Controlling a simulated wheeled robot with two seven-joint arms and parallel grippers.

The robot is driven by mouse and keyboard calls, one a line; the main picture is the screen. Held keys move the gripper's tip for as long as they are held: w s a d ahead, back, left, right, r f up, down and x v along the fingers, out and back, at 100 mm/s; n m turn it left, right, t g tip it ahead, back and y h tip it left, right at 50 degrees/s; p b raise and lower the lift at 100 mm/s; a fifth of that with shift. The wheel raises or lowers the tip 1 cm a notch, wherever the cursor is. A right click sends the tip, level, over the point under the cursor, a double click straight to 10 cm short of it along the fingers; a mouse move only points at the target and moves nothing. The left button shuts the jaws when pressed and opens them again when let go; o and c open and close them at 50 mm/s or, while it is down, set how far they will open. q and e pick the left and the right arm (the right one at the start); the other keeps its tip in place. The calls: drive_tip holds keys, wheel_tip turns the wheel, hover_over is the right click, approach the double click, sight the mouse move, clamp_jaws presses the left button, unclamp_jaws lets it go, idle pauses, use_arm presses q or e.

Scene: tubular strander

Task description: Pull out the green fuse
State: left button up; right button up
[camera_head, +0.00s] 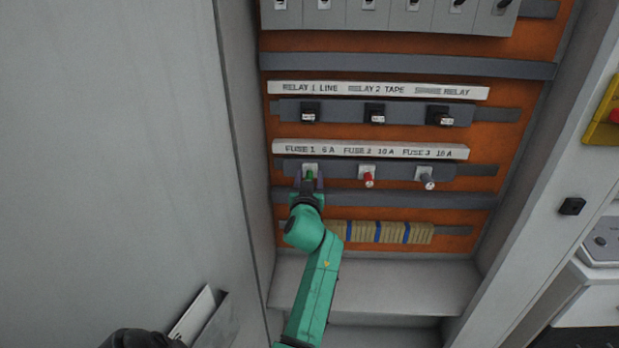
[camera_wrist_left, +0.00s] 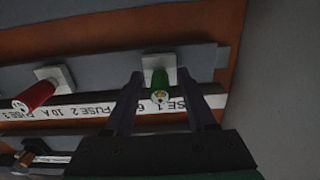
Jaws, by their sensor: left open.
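The green fuse (camera_head: 310,175) sits in its white holder (camera_head: 310,167) under the FUSE 1 6 A label. It also shows in the left wrist view (camera_wrist_left: 160,84), sticking out of its holder. My left gripper (camera_head: 309,184) is open in front of it. In the left wrist view the gripper's fingers (camera_wrist_left: 164,92) stand on either side of the green fuse, with gaps visible, so they appear apart from it. My right gripper cannot be made out.
A red fuse (camera_head: 369,180) and a grey fuse (camera_head: 428,181) stand to the right on the same rail. Relays (camera_head: 376,115) sit above, and tan terminal blocks (camera_head: 378,232) below. Cabinet walls (camera_head: 240,150) close in the left side.

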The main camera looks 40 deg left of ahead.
idle(0.6)
use_arm(q)
clamp_jaws()
idle(1.3)
